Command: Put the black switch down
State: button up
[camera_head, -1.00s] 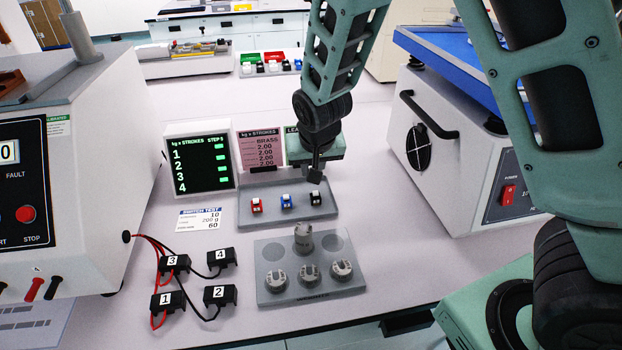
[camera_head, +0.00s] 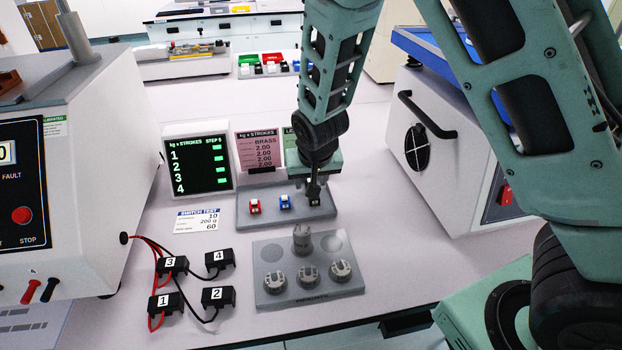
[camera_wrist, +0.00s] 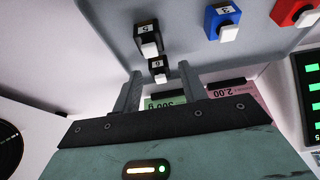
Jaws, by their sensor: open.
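My gripper (camera_head: 314,192) points down at the right end of the grey switch tray (camera_head: 262,218), in front of the signs. In the wrist view my gripper (camera_wrist: 160,80) has its two fingers apart. A small black switch (camera_wrist: 158,70) with a white rocker lies between the fingertips, with a gap on each side. Another black switch (camera_wrist: 148,38) stands just beyond it, in line with the blue switch (camera_wrist: 222,18) and red switch (camera_wrist: 295,12). In the head view one black switch (camera_head: 316,202) shows under my gripper; the fingers partly cover that spot.
A grey fixture (camera_head: 310,292) with several round knobs stands in front of the tray. Black numbered blocks (camera_head: 221,297) with red and black wires lie at left. White machines (camera_head: 92,170) flank the bench on both sides. A lit display (camera_head: 198,165) and signs stand behind the tray.

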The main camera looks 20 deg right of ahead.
jog(key=d+p+v, duration=0.1)
jog(key=p+v, duration=0.1)
jog(key=v, duration=1)
jog(key=s+a+r+n+g, duration=0.1)
jog(key=s+a+n, duration=0.1)
jog(key=s, duration=0.6)
jog(key=s+a+r+n+g+y, duration=0.1)
jog(key=s+a+r+n+g, duration=0.1)
jog(key=s, duration=0.6)
jog(key=s+a+r+n+g, duration=0.1)
jog(key=s+a+n, duration=0.2)
jog(key=s+n, duration=0.2)
jog(key=s, duration=0.3)
jog(key=shift+s+a+r+n+g, duration=0.15)
jog(key=shift+a+r+n+g, duration=0.15)
jog(key=shift+a+r+n, duration=0.1)
jog(key=shift+r+p, duration=0.95)
jog(key=shift+p, duration=0.05)
